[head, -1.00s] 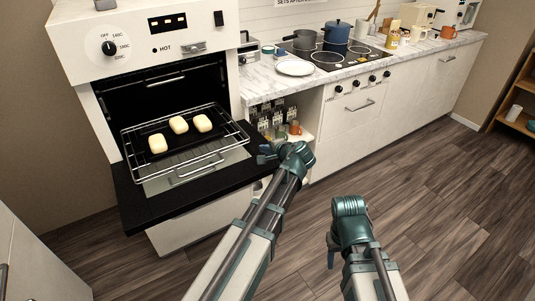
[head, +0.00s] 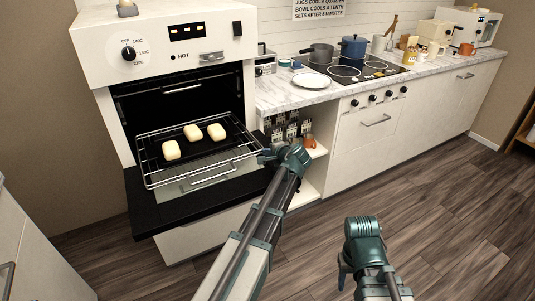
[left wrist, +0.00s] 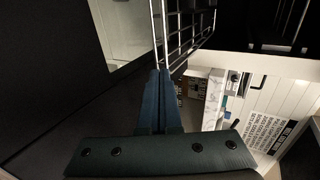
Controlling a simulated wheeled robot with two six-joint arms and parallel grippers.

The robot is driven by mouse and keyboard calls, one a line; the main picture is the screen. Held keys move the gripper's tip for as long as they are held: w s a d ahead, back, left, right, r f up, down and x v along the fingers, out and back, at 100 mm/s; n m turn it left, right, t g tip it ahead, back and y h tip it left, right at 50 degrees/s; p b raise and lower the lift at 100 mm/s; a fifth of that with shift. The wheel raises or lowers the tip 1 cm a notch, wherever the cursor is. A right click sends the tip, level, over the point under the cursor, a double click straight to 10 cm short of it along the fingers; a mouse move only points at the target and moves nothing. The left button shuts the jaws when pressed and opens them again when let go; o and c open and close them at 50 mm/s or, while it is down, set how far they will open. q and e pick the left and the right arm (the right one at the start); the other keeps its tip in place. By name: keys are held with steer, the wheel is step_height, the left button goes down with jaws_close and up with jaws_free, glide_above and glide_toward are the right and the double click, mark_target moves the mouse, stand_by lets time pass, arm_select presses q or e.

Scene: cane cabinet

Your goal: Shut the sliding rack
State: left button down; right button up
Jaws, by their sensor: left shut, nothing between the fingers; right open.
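The sliding wire rack (head: 205,172) is pulled partly out of the open oven (head: 178,84). It carries a dark tray with three pale buns (head: 193,132). The oven door (head: 155,216) is folded down below the rack. My left gripper (head: 266,155) is at the rack's front right corner, shut and empty. In the left wrist view its closed fingers (left wrist: 158,88) point at the rack's wires (left wrist: 180,38); I cannot tell whether they touch. My right gripper (head: 344,274) is open, low over the floor, away from the oven, and partly hidden by its wrist.
The marble counter (head: 290,98) with a plate (head: 312,80), pots (head: 354,47) and hob (head: 362,72) lies right of the oven. An open shelf with a mug (head: 310,141) is below it. The wooden floor (head: 440,190) is clear on the right.

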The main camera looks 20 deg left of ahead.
arm_select(q)
steer(key=shift+w, duration=0.1)
steer(key=w+a, duration=0.6)
steer(key=a, duration=0.1)
steer(key=w+a, duration=0.6)
steer(key=a, duration=0.1)
steer(key=w+a, duration=0.6)
steer(key=a, duration=0.1)
steer(key=shift+w+a, duration=0.15)
steer(key=shift+a, duration=0.1)
steer(key=shift+w+a+r, duration=0.15)
steer(key=shift+a, duration=0.05)
steer(key=shift+a, duration=0.1)
arm_select(e)
steer(key=shift+d, duration=0.1)
arm_select(q)
steer(key=s+d, duration=0.3)
steer(key=shift+s+d, duration=0.1)
steer(key=shift+d, duration=0.05)
steer(key=p+v, duration=0.5)
steer(key=v, duration=0.4)
steer(key=shift+d, duration=0.2)
steer(key=shift+s+d+r, duration=0.2)
steer(key=shift+d, duration=0.15)
steer(key=shift+f, duration=0.1)
arm_select(e)
steer(key=r, duration=0.5)
steer(key=shift+d, duration=0.4)
